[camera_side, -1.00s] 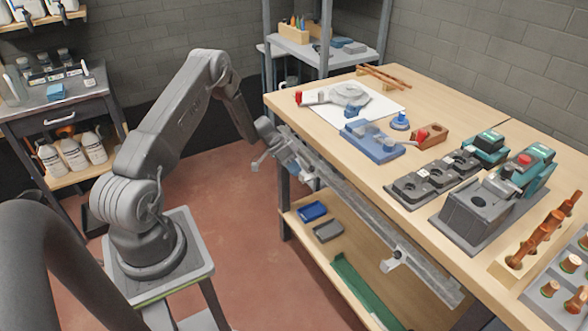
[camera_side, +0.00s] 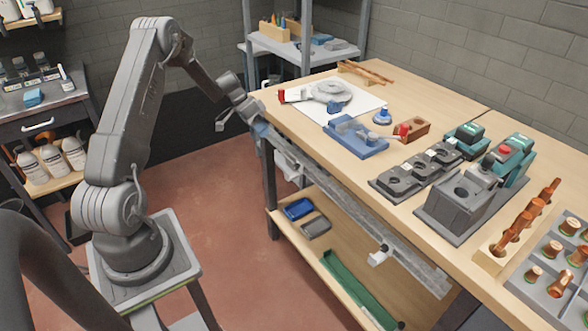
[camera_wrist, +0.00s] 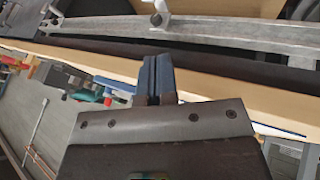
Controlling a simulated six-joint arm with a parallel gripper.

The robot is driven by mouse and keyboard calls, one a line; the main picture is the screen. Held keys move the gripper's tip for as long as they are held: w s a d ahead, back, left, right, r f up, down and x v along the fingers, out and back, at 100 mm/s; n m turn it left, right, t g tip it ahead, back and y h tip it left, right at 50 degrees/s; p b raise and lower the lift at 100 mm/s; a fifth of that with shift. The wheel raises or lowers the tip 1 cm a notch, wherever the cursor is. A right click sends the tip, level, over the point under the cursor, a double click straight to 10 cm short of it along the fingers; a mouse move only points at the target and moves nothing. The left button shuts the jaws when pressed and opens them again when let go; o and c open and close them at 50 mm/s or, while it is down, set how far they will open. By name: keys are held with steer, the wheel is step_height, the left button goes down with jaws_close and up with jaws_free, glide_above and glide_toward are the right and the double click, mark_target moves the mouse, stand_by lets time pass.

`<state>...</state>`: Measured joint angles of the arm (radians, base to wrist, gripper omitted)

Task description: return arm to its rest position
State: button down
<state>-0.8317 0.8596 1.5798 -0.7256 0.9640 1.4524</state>
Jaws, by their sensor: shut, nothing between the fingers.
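My gripper (camera_side: 262,129) is at the left edge of the workbench (camera_side: 300,112), close to the grey rail along its front. In the side view its fingers are small and partly lost against the bench edge; I cannot tell the exact gap to it. In the wrist view the two dark blue fingers (camera_wrist: 158,75) are together with nothing between them. My arm stands with its upper link steep and its forearm sloping down to the right.
The grey rail (camera_side: 345,215) runs along the bench front. On the bench are a blue fixture (camera_side: 357,140), grey and teal units (camera_side: 465,195) and a wooden rack of copper parts (camera_side: 490,262). A cart with bottles (camera_side: 45,165) stands left. Floor between is clear.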

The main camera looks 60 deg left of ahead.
steer(key=s+d+r+g+y, duration=0.1)
steer(key=s+d+r, duration=0.1)
steer(key=d+r, duration=0.8)
steer(key=s+d+r+y, duration=0.2)
steer(key=s+d+r, duration=0.1)
steer(key=d+r, duration=0.7)
steer(key=s+d+r+t+y, duration=0.1)
steer(key=s+d, duration=0.5)
steer(key=s, duration=0.3)
steer(key=s+d+r+n+t+y, duration=0.1)
steer(key=s+d+r, duration=0.1)
steer(key=s+d, duration=0.4)
steer(key=s, duration=0.2)
steer(key=shift+s+d+r+t, duration=0.15)
steer(key=shift+s+d+t, duration=0.15)
steer(key=shift+s+d, duration=0.1)
